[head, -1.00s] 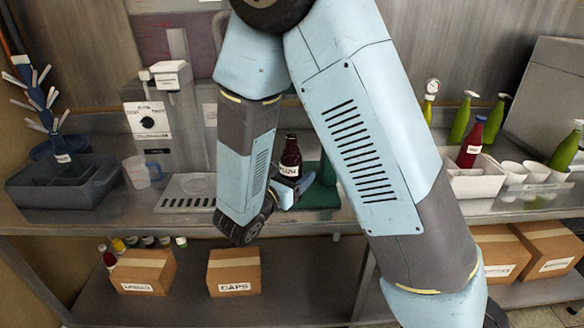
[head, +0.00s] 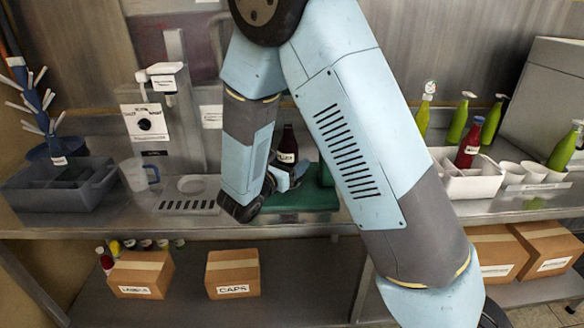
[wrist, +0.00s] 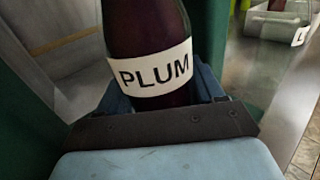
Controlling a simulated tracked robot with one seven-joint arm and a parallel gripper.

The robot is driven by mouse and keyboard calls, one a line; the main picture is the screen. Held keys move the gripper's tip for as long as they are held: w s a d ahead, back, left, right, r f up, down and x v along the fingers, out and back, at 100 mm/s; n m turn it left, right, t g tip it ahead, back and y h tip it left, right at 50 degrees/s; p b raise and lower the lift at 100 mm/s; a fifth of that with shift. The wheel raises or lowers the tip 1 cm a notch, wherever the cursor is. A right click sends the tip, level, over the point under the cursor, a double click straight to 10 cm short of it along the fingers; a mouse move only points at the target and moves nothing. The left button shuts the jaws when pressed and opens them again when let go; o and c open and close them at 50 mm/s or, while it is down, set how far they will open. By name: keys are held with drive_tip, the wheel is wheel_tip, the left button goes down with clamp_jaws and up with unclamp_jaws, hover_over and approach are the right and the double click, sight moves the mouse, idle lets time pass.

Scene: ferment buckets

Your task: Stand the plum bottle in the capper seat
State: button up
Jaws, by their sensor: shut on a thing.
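The plum bottle (head: 287,142) is dark, with a white label, and stands roughly upright in the head view. My gripper (head: 288,177) is shut on it, low on its body. In the wrist view the bottle (wrist: 150,30) shows its PLUM label just above the jaws (wrist: 160,108), tilted a little in the picture; its bottom is hidden. The green capper (head: 305,200) has its base below and behind my gripper, mostly covered by my arm. Its seat is hidden, so I cannot tell whether the bottle touches it. Green parts (wrist: 30,110) flank the bottle in the wrist view.
A grey bin (head: 60,195), a clear jug (head: 137,175) and a filler machine (head: 150,125) stand on the left of the counter. A white caddy (head: 470,183) with a red bottle (head: 468,145) stands right. Cardboard boxes (head: 233,270) sit on the lower shelf.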

drive_tip(key=shift+w+f, duration=0.15)
drive_tip(key=shift+w, duration=2.55)
drive_tip(key=shift+s+f, duration=0.1)
drive_tip(key=shift+f, duration=1)
idle(0.5)
drive_tip(key=o, duration=1.8)
drive_tip(key=shift+c, duration=0.2)
drive_tip(key=shift+s, duration=0.1)
